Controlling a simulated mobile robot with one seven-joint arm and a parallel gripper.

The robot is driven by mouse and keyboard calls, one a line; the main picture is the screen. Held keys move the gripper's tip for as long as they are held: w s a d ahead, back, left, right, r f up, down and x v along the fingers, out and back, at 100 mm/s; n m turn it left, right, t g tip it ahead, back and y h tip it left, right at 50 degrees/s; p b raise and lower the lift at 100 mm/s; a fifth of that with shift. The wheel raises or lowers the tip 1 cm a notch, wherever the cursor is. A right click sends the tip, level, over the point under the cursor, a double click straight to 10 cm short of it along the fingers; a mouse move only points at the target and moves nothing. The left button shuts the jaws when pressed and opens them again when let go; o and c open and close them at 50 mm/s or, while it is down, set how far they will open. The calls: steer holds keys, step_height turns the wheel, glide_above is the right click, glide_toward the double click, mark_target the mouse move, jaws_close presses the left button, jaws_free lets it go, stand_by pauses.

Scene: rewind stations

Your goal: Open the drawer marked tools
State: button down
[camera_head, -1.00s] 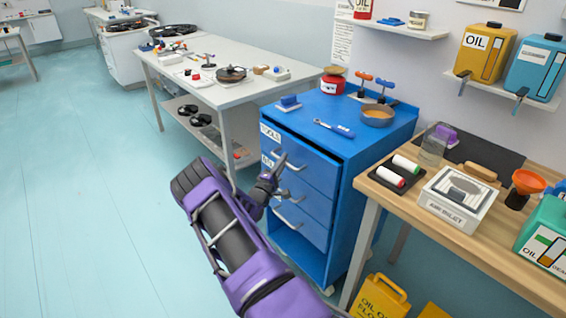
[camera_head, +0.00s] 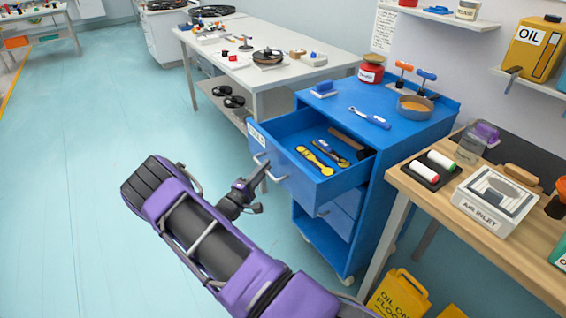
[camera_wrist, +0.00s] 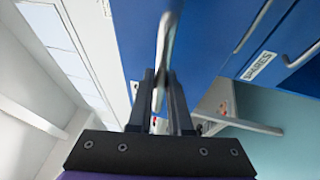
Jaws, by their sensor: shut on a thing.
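The tools drawer (camera_head: 287,168) is the top drawer of the blue cabinet (camera_head: 352,232). It is pulled well out, with its white label (camera_head: 258,135) on the front. Inside lie a yellow wrench (camera_head: 315,161), another dark-and-yellow tool (camera_head: 331,153) and a hammer (camera_head: 352,145). My gripper (camera_head: 264,170) is at the drawer front, shut on the metal handle (camera_head: 270,175). In the wrist view the fingers (camera_wrist: 161,92) close around the handle bar (camera_wrist: 165,50), against the blue drawer front.
A drawer labelled SPARES (camera_wrist: 259,66) shows in the wrist view. A wooden bench (camera_head: 480,225) is at the right. Open floor (camera_head: 80,200) lies at the left.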

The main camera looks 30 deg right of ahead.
steer(key=a, duration=0.6)
steer(key=shift+s+a+b, duration=0.2)
steer(key=shift+s+b, duration=0.05)
steer(key=shift+b, duration=0.15)
steer(key=c, duration=0.8)
jaws_free()
steer(key=shift+c, duration=0.2)
steer(key=shift+a, duration=0.1)
steer(key=v, duration=1.7)
steer(key=shift+s+f, duration=0.15)
